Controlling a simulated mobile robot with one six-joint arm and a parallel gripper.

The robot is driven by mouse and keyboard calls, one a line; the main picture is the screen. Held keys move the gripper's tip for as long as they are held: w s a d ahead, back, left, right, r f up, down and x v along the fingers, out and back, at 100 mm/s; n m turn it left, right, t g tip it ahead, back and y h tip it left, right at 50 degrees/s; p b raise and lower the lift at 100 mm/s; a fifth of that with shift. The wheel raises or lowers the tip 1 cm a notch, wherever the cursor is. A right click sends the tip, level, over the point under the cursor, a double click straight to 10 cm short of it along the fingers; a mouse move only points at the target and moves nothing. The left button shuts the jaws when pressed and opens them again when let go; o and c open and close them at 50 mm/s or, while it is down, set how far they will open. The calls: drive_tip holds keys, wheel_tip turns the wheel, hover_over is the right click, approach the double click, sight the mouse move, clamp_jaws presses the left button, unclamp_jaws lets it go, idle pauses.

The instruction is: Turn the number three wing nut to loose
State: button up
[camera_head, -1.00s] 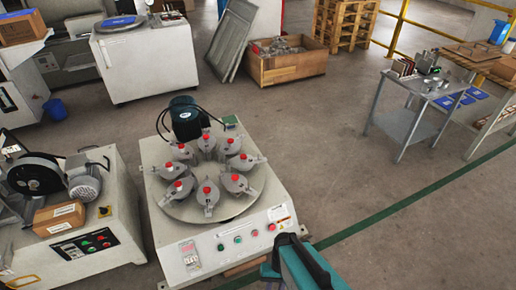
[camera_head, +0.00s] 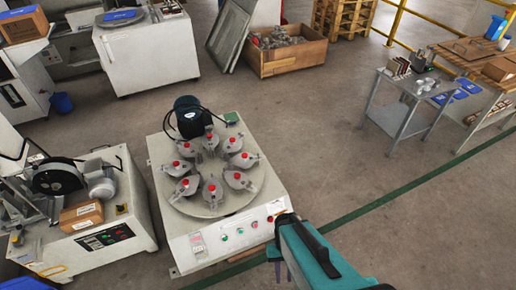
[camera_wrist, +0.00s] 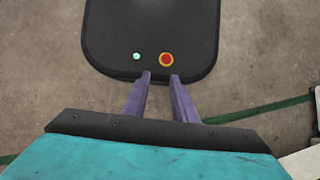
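The wing nuts are too small to make out, and no number can be read, so I cannot tell which is number three. My gripper (camera_head: 283,279) is at the bottom of the head view, in front of the machine's front right corner and apart from the jars. In the wrist view its two purple fingers (camera_wrist: 161,76) are apart with nothing between them. No jar shows in the wrist view.
A dark motor (camera_head: 188,117) with cables stands behind the jars. A cutting machine (camera_head: 87,231) with a cardboard box (camera_head: 82,215) stands at left. A metal side table (camera_head: 386,117) is at right. The floor (camera_head: 330,140) between the machine and the table is clear.

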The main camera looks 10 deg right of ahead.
drive_tip(key=shift+h, duration=0.3)
drive_tip(key=r+p, duration=0.2)
drive_tip(key=d+r+p, duration=0.1)
drive_tip(key=r+p, duration=0.1)
drive_tip(key=r, duration=0.1)
drive_tip(key=shift+s+d+r, duration=0.1)
drive_tip(key=shift+s, duration=0.1)
drive_tip(key=shift+s, duration=0.1)
